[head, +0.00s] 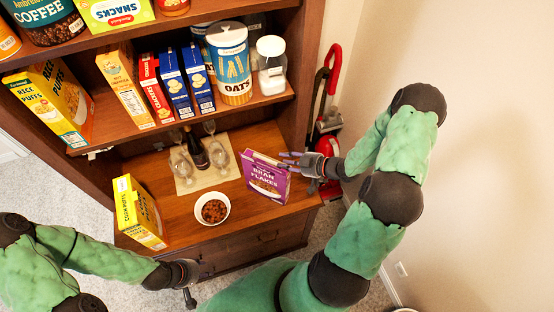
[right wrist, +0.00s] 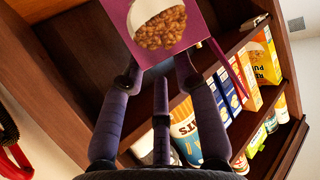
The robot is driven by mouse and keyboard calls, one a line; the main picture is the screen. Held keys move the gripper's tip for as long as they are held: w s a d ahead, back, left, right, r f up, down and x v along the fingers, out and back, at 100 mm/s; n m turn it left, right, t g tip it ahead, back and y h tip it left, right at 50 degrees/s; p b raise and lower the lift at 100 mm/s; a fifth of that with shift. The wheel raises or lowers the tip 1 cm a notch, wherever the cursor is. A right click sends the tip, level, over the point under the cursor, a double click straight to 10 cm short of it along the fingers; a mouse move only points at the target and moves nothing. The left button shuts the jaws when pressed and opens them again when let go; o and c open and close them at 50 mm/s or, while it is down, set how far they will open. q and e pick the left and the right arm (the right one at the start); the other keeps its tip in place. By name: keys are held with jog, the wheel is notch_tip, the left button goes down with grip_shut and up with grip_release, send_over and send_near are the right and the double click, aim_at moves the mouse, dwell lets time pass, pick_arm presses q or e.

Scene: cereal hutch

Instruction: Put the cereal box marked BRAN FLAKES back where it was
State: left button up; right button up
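The purple BRAN FLAKES box (head: 267,177) stands upright at the right of the wooden counter (head: 190,225). My right gripper (head: 287,159) is at the box's upper right edge. In the right wrist view the box (right wrist: 196,22) shows its bowl picture, and my right gripper's fingers (right wrist: 158,76) are spread apart, their tips at the box's near edge. The box hides part of two fingertips, so contact is unclear. My left gripper (head: 196,284) is empty in front of the counter, with its fingers apart.
A bowl of cereal (head: 212,208) and a yellow CORN PUFFS box (head: 139,212) stand on the counter. Behind are a mat (head: 183,184) with glasses and a dark bottle (head: 196,148). The shelf above holds several boxes and an OATS canister (head: 231,65). A red vacuum (head: 328,122) stands at right.

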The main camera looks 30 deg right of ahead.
jog(key=v, duration=0.7)
jog(key=shift+c, duration=0.5)
dwell(0.7)
